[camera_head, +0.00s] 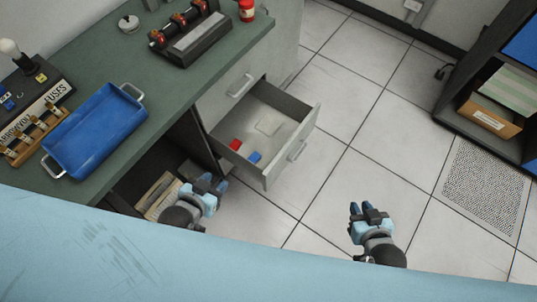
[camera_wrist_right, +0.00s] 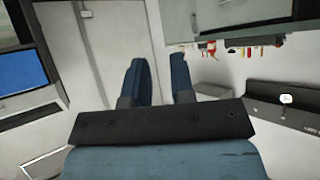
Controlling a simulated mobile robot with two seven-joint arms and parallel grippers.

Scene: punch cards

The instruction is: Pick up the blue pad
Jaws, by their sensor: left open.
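The small blue pad (camera_head: 254,157) lies in the open drawer (camera_head: 299,143), near its front left corner in the head view. A small red pad (camera_head: 235,145) lies a little to its left. My left gripper (camera_head: 214,182) is open, outside the drawer, below and left of the blue pad in the picture; I see nothing between its fingers. My right gripper (camera_head: 364,211) hangs over the floor, to the right of the drawer. In the right wrist view its two fingers (camera_wrist_right: 158,80) stand apart with nothing between them.
A green-topped counter (camera_head: 120,75) holds a blue tray (camera_head: 95,130), a fuse box (camera_head: 38,100) and a black device with rollers (camera_head: 192,35). A flat pale item (camera_head: 268,125) lies in the drawer. A dark shelf (camera_head: 490,95) stands right. Tiled floor between is clear.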

